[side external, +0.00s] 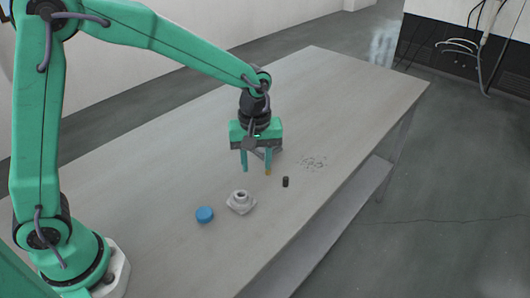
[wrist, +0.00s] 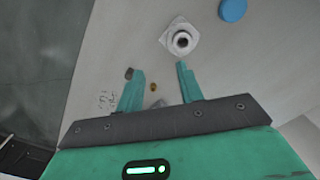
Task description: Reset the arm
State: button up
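My gripper (side external: 256,168) hangs pointing down over the middle of the table. Its two teal fingers are spread apart with nothing held between them; they also show apart in the wrist view (wrist: 160,70). A grey flanged fitting (side external: 241,202) stands on the table in front of the fingers. It shows beyond the fingertips in the wrist view (wrist: 180,40). A small brass piece (wrist: 154,87) appears between the fingers in the wrist view; in the side view it shows by the right fingertip. I cannot tell how far below the fingers it lies.
A blue cap (side external: 204,215) lies left of the fitting. A short black cylinder (side external: 285,182) stands right of my gripper. A grey object (side external: 266,154) is partly hidden behind the fingers. The far table (side external: 330,85) is clear.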

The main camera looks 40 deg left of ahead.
jog(key=shift+r, duration=0.1)
dwell(0.3)
jog(key=s+a+r+m+t, duration=0.2)
jog(key=s+a+r+m, duration=0.2)
jog(key=s, duration=0.5)
jog(key=s+a+r+m+t, duration=0.3)
jog(key=s+a+r+m, duration=0.2)
jog(key=s+a+r, duration=0.2)
notch_tip(320, 180, up, 2)
jog(key=s, duration=0.3)
jog(key=shift+m+t, duration=0.3)
